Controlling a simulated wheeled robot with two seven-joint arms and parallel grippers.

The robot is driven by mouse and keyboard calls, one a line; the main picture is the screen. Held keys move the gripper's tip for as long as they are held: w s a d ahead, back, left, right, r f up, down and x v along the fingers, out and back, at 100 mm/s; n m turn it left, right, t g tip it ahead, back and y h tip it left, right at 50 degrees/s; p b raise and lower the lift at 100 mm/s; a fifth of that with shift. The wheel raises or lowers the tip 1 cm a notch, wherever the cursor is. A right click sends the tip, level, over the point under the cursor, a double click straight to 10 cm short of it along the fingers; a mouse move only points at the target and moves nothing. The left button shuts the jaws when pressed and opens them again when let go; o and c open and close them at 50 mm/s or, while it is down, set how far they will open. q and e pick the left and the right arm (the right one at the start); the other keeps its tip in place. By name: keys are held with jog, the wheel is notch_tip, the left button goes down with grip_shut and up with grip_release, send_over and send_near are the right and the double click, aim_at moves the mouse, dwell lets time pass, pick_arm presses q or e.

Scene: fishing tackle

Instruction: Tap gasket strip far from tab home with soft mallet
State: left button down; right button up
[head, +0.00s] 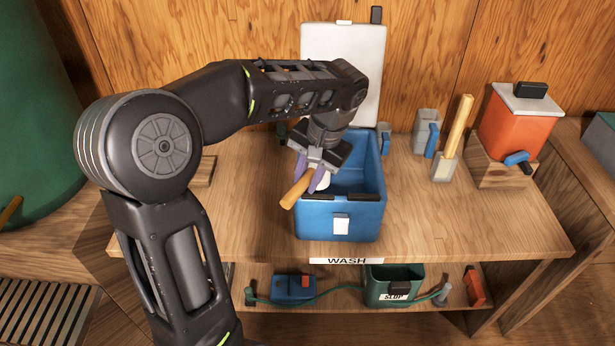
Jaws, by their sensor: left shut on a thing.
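A blue box (312,222) stands on the wooden bench with its white lid (343,60) raised behind it. A pale tab or latch (341,224) is on its front wall. Dark gasket strip pieces show along the front rim, one to the left (320,196) and one to the right (363,197). I cannot tell how well either is seated. My left gripper (311,177) is over the left part of the box, shut on the soft mallet. The mallet's wooden handle (296,191) points down left; a pale part, seemingly its head, is partly hidden by the fingers. My right gripper is out of view.
Right of the box are grey holders, one with a wooden-handled tool (460,120), and an orange container (515,121) on a wooden stand. A lower shelf carries a green SLOP bin (376,289) and a blue box (293,288). The bench front right is clear.

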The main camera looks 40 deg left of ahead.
pick_arm(q)
notch_tip(320, 180, down, 5)
jog(key=b, duration=0.4)
jog(key=shift+r+p, duration=1.9)
jog(key=shift+r, duration=0.45)
jog(key=shift+r+p, duration=1.55)
jog(key=shift+r, duration=0.45)
